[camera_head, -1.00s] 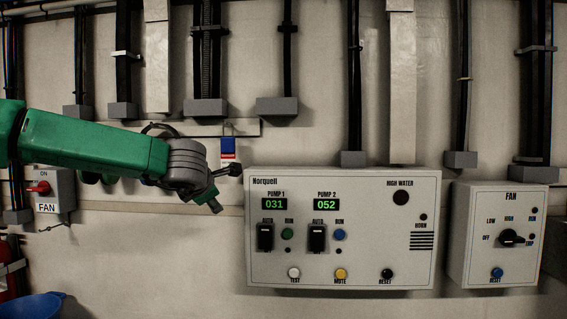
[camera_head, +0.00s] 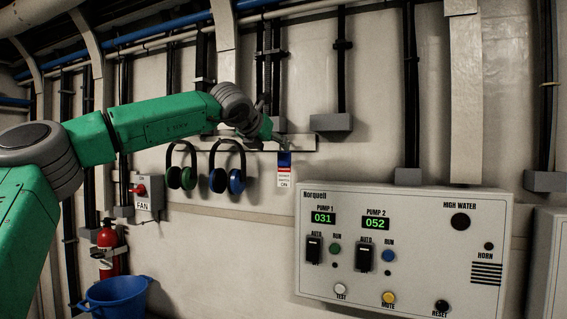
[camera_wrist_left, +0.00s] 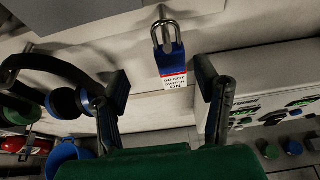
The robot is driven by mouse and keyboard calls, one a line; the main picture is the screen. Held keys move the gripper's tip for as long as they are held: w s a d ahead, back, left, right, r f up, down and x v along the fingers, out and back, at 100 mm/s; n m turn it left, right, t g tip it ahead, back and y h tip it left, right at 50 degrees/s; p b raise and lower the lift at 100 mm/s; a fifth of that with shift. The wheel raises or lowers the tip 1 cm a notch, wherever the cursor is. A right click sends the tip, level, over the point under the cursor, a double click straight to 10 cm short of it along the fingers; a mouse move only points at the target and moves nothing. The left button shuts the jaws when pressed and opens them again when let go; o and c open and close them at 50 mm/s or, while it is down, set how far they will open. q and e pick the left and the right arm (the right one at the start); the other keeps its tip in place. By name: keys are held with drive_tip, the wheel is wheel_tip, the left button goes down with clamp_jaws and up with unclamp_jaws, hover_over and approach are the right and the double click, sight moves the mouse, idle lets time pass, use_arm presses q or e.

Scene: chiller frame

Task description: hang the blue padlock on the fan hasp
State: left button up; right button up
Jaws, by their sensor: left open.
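The blue padlock (camera_head: 284,160) hangs from the wall rail, with a red and white tag below it. In the left wrist view the padlock (camera_wrist_left: 171,60) hangs by its metal shackle from a peg, ahead of my fingers. My left gripper (camera_head: 276,135) is beside the padlock's top in the head view. In the left wrist view my left gripper (camera_wrist_left: 164,82) is open and empty, its fingers spread to either side of the padlock and tag. The fan switch box (camera_head: 147,197), with a red handle, is on the wall at left; its hasp is too small to make out. My right gripper is out of view.
Two pairs of ear defenders (camera_head: 228,176) hang on the rail left of the padlock. The pump panel (camera_head: 400,245) juts out at lower right. A fire extinguisher (camera_head: 107,250) and a blue bucket (camera_head: 115,298) are at lower left. The wall below the ear defenders is clear.

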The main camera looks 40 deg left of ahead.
sight(285, 153)
use_arm(q)
drive_tip(key=shift+w+d+f, duration=0.1)
drive_tip(key=shift+w+d, duration=0.1)
drive_tip(key=shift+w, duration=0.4)
drive_tip(key=p+x, duration=0.1)
drive_tip(key=x, duration=0.4)
drive_tip(key=shift+w+f, duration=0.2)
drive_tip(key=shift+w, duration=0.15)
drive_tip(key=shift+a+f, duration=0.1)
drive_tip(key=shift+a, duration=0.15)
drive_tip(key=shift+s, duration=0.15)
drive_tip(key=shift+d, duration=0.1)
drive_tip(key=c, duration=0.4)
drive_tip(key=shift+d+r, duration=0.2)
drive_tip(key=c, duration=0.7)
drive_tip(key=shift+d, duration=0.35)
clamp_jaws()
drive_tip(key=shift+a, duration=0.1)
